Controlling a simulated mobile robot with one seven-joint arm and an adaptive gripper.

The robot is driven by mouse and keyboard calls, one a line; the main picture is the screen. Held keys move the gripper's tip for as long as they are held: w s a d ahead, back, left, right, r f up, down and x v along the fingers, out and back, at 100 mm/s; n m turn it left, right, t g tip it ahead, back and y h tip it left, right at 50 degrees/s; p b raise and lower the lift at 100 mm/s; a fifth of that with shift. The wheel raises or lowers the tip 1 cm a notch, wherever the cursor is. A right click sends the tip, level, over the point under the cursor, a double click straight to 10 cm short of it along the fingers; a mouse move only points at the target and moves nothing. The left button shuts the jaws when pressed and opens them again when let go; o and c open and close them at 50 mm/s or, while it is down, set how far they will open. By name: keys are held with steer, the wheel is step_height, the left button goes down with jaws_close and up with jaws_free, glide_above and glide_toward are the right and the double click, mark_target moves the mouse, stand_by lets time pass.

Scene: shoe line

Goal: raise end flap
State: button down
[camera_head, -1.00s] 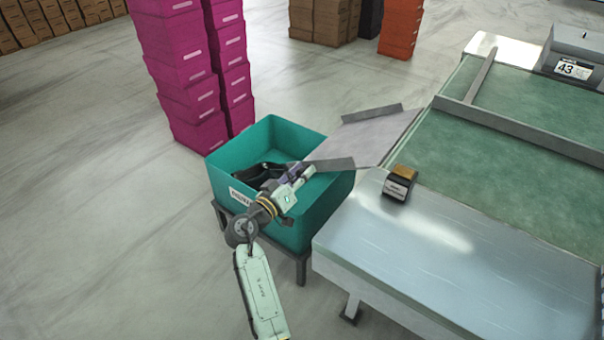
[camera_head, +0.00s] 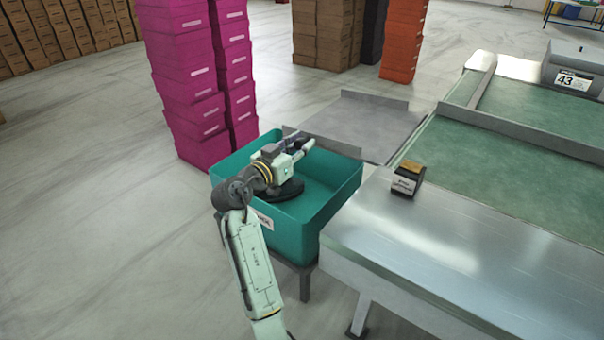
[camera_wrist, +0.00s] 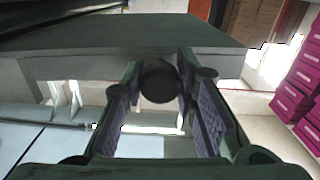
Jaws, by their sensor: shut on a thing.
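The end flap (camera_head: 365,125) is a grey plate with raised side lips at the left end of the conveyor. It lies roughly level with the belt, above the far side of the teal bin (camera_head: 335,200). My gripper (camera_head: 304,148) is at the flap's outer left edge. In the wrist view my gripper (camera_wrist: 160,100) has its two padded fingers on either side of a dark round knob (camera_wrist: 160,82), in front of the flap's grey edge (camera_wrist: 70,68). My gripper is shut on this knob. The arm hides part of the flap's near lip.
The bin stands on a dark stand, with a dark item (camera_head: 288,190) inside, partly hidden by my arm. A small black box with a tan top (camera_head: 408,179) sits on the conveyor's metal end. Magenta box stacks (camera_head: 195,80) stand behind the bin. Floor at left is clear.

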steer(key=s+d+r+m+b, duration=0.1)
steer(key=s+d+r+m, duration=0.15)
steer(key=r+m, duration=0.4)
steer(key=s+d+r+m+b, duration=0.1)
steer(key=d+r+m+b, duration=0.15)
steer(key=r, duration=0.65)
steer(key=s+d+r+m, duration=0.2)
steer(key=s+d+m, duration=0.3)
steer(key=d, duration=0.1)
steer(key=s+d+r+m+b, duration=0.1)
steer(key=s+d+r+m, duration=0.2)
steer(key=d, duration=0.4)
steer(key=shift+s+d+r+m, duration=0.2)
steer(key=shift+s+r+m, duration=0.1)
steer(key=shift+s+m, duration=0.65)
steer(key=c, duration=1.5)
jaws_free()
steer(key=shift+d, duration=0.15)
steer(key=shift+c, duration=0.2)
steer(key=o, duration=0.3)
steer(key=shift+f, duration=0.1)
